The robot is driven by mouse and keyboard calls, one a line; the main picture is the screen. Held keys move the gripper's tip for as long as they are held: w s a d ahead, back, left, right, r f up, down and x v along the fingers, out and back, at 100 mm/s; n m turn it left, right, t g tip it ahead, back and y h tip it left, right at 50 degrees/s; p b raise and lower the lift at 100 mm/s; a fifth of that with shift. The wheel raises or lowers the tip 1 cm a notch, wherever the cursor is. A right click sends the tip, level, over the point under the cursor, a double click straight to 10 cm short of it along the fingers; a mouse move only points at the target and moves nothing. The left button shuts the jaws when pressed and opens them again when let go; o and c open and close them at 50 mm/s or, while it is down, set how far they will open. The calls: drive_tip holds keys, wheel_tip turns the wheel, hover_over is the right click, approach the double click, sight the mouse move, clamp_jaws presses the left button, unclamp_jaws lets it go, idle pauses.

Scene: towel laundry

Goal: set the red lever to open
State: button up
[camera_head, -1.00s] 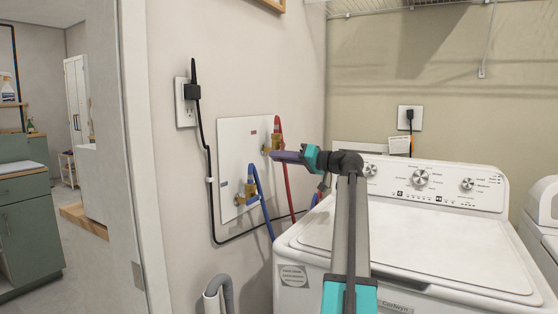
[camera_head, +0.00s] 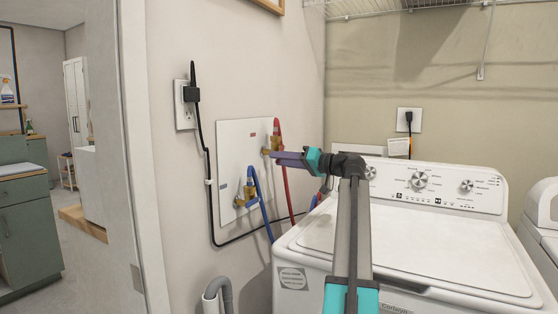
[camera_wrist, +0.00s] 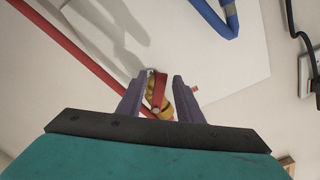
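The red lever (camera_wrist: 159,91) sits on a brass valve (camera_wrist: 166,106) in the wrist view. My gripper (camera_wrist: 159,78) has its two purple fingers apart, one on each side of the lever, with gaps showing. In the head view my gripper (camera_head: 272,154) reaches the upper brass valve (camera_head: 276,143) on the white wall panel (camera_head: 232,150). The red lever cannot be made out there, as the fingers and valve overlap it.
A red hose (camera_head: 285,175) hangs from the upper valve. A lower brass valve (camera_head: 240,202) with a blue hose (camera_head: 262,205) is below left. A black cord (camera_head: 207,150) runs beside the panel. A white washer (camera_head: 420,240) stands at right.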

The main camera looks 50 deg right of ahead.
drive_tip(key=p+v, duration=0.1)
drive_tip(key=v, duration=1.2)
drive_tip(key=shift+a, duration=0.1)
